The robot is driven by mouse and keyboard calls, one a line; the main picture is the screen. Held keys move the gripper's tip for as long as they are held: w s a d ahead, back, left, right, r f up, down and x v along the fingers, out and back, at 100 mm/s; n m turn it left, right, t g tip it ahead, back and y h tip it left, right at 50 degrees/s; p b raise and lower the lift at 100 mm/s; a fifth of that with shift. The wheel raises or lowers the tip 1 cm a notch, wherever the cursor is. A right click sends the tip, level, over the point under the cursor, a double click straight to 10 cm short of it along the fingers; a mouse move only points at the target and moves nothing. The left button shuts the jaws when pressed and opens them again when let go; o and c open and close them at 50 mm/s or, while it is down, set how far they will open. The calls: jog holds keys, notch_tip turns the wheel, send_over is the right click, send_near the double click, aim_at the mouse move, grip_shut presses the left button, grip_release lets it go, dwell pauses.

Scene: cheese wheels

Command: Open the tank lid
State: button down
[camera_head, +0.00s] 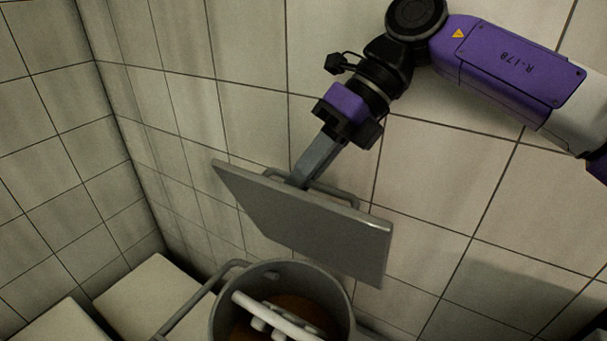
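The tank lid (305,224) is a flat grey plate with a bar handle (335,190) on its far side. It is raised and tilted above the round grey tank (219,321), so the tank's mouth shows open. Inside the tank are a brown content (300,303) and a white paddle-like part (270,318). My gripper (300,180) comes down from the upper right. Its grey fingers are together at the lid's handle and appear shut on it. The fingertips are partly hidden behind the lid's upper edge, and the lid's attachment to the tank cannot be made out.
Beige tiled walls (150,100) meet in a corner at the left, close behind the lid. A grey bar (195,305) runs along the tank's left side. Pale block-like surfaces (150,290) lie at the lower left. The space in front of the right wall is clear.

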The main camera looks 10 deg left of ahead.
jog(key=c, duration=1.5)
grip_release()
jog(key=shift+w+d+f, duration=0.1)
jog(key=shift+d+f, duration=0.05)
jog(key=shift+f, duration=0.25)
jog(key=shift+r, duration=0.15)
jog(key=shift+r, duration=0.2)
jog(key=shift+r, duration=0.3)
notch_tip(320, 180, up, 19)
jog(key=shift+b, duration=0.45)
